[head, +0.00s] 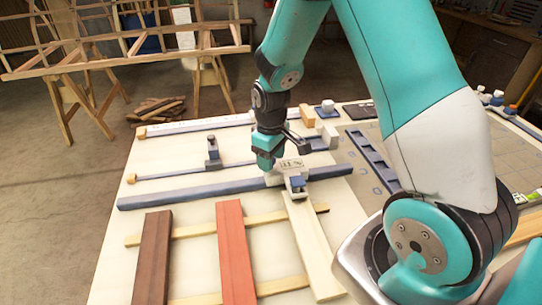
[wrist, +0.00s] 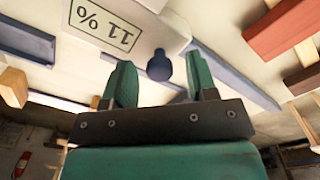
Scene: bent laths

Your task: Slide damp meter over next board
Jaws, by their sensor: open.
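The damp meter (head: 297,181) is a white block with a blue-grey part and a display reading 11 %. It sits at a long blue-grey rail (head: 200,192), at the far end of the pale board (head: 312,245). A red board (head: 235,255) and a dark brown board (head: 153,255) lie to its left. In the wrist view the meter's white body (wrist: 165,22) shows its display upside down. A dark blue knob (wrist: 159,66) stands between the spread fingers of my gripper (wrist: 160,82), with gaps on both sides. In the head view my gripper (head: 268,163) is low beside the meter, partly hiding it.
The boards lie across two pale battens (head: 185,231). Behind the rail are a thin bar with a small block (head: 213,152) and a longer bar (head: 190,126). A blue-grey slotted tray (head: 372,160) lies to the right. The table's left side is mostly clear.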

